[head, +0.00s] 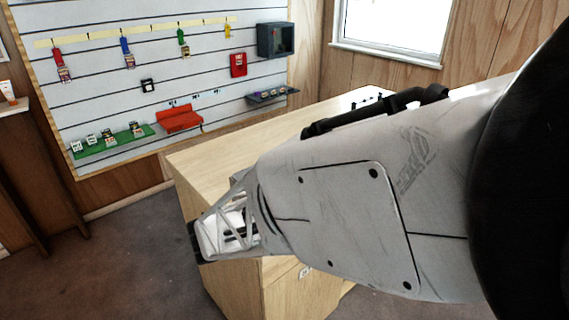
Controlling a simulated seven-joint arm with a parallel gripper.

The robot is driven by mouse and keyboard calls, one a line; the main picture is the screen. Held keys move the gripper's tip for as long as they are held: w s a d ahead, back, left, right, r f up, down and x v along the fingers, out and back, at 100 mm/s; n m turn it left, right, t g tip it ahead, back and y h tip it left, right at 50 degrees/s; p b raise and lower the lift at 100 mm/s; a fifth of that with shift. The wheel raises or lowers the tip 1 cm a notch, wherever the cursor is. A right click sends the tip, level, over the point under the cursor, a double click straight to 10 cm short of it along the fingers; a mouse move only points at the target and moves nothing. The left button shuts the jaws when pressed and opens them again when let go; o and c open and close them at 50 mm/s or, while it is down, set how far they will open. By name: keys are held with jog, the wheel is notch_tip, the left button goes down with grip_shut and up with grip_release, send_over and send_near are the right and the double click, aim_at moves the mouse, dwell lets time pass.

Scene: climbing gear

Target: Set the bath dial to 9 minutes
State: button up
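I cannot make out a bath dial or any minute marks in the head view. My arm fills the right and centre of the picture and hides part of the counter (205,168). What looks like my gripper (212,240), a pale latticed end with a dark tip, is at the lower left end of the arm, in front of the counter's side. Whether it is open or shut cannot be told, and I see nothing held in it.
A slatted wall panel (100,105) carries a grey box (275,40), a red box (238,65), a small black-framed item (148,85), a red tray (179,119), a green shelf (112,143) and a dark shelf (271,96). The counter's far top is mostly bare.

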jog(key=shift+h, duration=0.3)
jog(key=o, duration=0.9)
jog(key=shift+s+d+n+t+y, duration=0.15)
jog(key=shift+n+t+y, duration=0.35)
jog(key=shift+n+y, duration=0.45)
jog(key=shift+d+n+t+y, duration=0.1)
jog(key=shift+n+t+y, duration=0.4)
jog(key=shift+n+y, duration=0.4)
jog(key=shift+d+n+t+y, duration=0.25)
jog(key=shift+n+y, duration=0.95)
jog(key=shift+y, duration=0.35)
jog(key=shift+d+n+t+y, duration=0.15)
jog(key=shift+d+n+y, duration=0.05)
jog(key=shift+n+y, duration=1.15)
